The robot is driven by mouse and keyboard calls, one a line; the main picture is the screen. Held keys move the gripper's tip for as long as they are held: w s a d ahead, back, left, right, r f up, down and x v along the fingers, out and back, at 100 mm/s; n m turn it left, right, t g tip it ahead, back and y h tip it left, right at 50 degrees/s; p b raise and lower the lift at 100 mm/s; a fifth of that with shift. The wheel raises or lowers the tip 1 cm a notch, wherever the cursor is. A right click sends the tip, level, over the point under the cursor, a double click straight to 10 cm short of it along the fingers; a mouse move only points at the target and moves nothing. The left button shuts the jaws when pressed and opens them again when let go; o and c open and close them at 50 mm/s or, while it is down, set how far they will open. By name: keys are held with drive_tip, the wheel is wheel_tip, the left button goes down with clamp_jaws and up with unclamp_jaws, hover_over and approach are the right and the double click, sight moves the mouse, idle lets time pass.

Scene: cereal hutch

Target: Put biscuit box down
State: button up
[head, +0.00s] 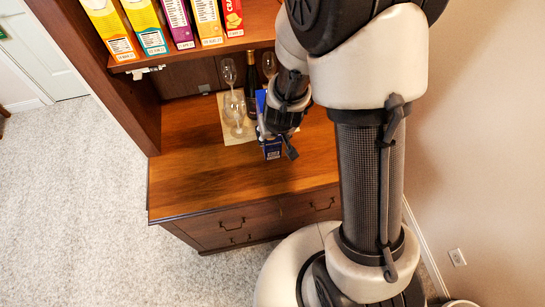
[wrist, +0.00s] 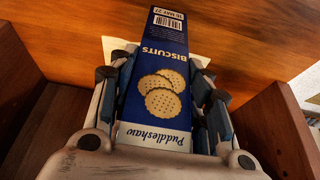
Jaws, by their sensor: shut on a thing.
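The biscuit box (wrist: 160,52) is dark blue, with a picture of biscuits and the words "Biscuits" and "Puddleshaw". It is between the fingers of my gripper (wrist: 160,72) in the wrist view, with the fingers closed against its two sides. The box is over the wooden hutch counter (head: 195,185), near the pale mat. I cannot tell whether its base touches the counter.
Wine glasses (head: 238,112) and a dark bottle (head: 252,85) stand on a pale mat (head: 229,130) behind the box. Cereal boxes (head: 145,25) and a red box (head: 232,18) line the shelf above. The counter's left and front are clear.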

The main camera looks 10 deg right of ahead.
sight(273, 150)
wheel_tip(273, 150, down, 9)
drive_tip(key=b, duration=0.6)
drive_tip(key=shift+f, duration=0.25)
drive_tip(key=shift+f, duration=0.15)
drive_tip(key=o, duration=1.4)
drive_tip(key=shift+r, duration=0.2)
